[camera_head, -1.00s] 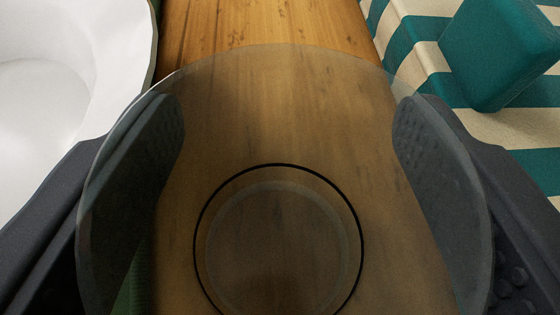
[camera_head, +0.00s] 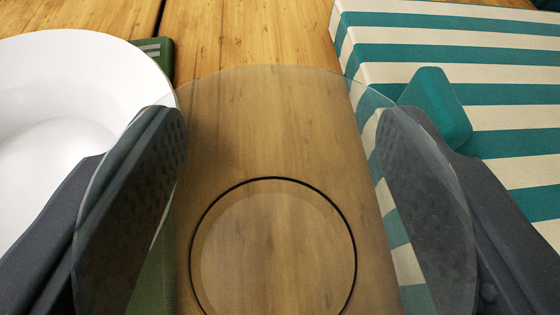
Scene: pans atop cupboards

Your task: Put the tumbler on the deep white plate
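The tumbler (camera_head: 275,150) is clear, smoky glass with a dark ring at its base. It fills the middle of the view, and I look through it at the wooden surface. My gripper (camera_head: 283,130) is shut on the tumbler, with one dark finger on each side; parts of both fingers show through the glass. The deep white plate (camera_head: 120,65) is at the left edge, beside my left finger, and is partly cut off. The tumbler is to the right of the plate. The height of the tumbler above the surface is hard to tell.
A striped teal and cream cushion or cloth (camera_head: 450,75) lies at the right, with a teal block-like piece (camera_head: 437,105) on or by it. A green object (camera_head: 158,55) shows behind the plate. Bare wood (camera_head: 250,35) lies ahead between plate and stripes.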

